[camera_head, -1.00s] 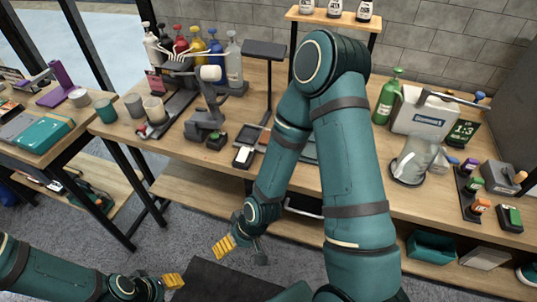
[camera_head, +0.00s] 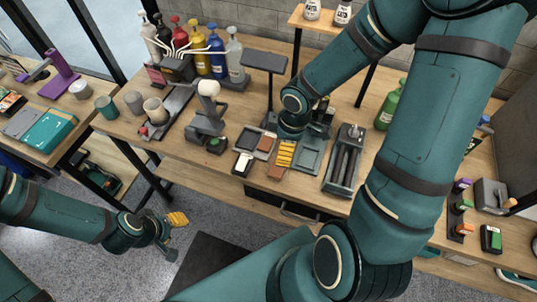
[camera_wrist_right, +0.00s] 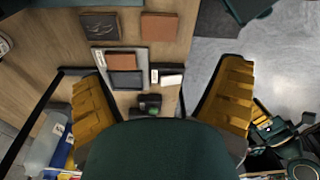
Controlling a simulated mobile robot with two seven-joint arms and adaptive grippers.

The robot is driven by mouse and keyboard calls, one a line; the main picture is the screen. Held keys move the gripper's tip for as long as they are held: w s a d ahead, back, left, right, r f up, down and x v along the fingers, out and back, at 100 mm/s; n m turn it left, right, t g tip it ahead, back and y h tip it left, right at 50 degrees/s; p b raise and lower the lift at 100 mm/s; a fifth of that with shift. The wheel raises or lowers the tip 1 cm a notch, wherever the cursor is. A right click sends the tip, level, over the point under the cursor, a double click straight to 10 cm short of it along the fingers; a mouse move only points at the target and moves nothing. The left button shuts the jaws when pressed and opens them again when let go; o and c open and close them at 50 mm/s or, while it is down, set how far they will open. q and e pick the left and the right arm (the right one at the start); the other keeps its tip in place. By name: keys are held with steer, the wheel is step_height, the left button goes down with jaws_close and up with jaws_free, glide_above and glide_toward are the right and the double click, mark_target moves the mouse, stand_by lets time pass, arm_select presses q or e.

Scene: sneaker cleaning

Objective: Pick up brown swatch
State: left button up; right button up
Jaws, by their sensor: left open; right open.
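One brown swatch (camera_head: 277,172) lies on the bench by its front edge, and it also shows in the right wrist view (camera_wrist_right: 160,27). A second brown piece (camera_head: 265,143) lies in a grey tray beside a dark piece (camera_wrist_right: 126,79). A dark brown swatch (camera_wrist_right: 100,26) lies to the left of the first one in the wrist view. My right gripper (camera_wrist_right: 165,75) is open and empty above the bench; in the head view one yellow finger (camera_head: 286,153) shows near the brown pieces. My left gripper (camera_head: 173,235) is open and empty over the floor in front of the bench.
A white-topped block (camera_head: 243,162) sits left of the swatches. A lamp-like stand (camera_head: 265,62) rises behind them. A grey tool holder (camera_head: 345,160) stands to the right. Colored bottles (camera_head: 215,55) stand at the back left. My right arm hides much of the right side.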

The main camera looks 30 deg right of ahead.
steer(key=b, duration=0.4)
glide_above(278, 169)
steer(key=f, duration=0.8)
steer(key=shift+s+d+f, duration=0.15)
steer(key=shift+d+f, duration=0.05)
steer(key=shift+f, duration=0.05)
steer(key=shift+w+a+f+b, duration=0.1)
steer(key=shift+f+b, duration=0.65)
steer(key=shift+f, duration=0.6)
steer(key=shift+w+a+f+b, duration=0.1)
steer(key=shift+f+b, duration=0.6)
steer(key=shift+f, duration=0.6)
steer(key=c, duration=0.8)
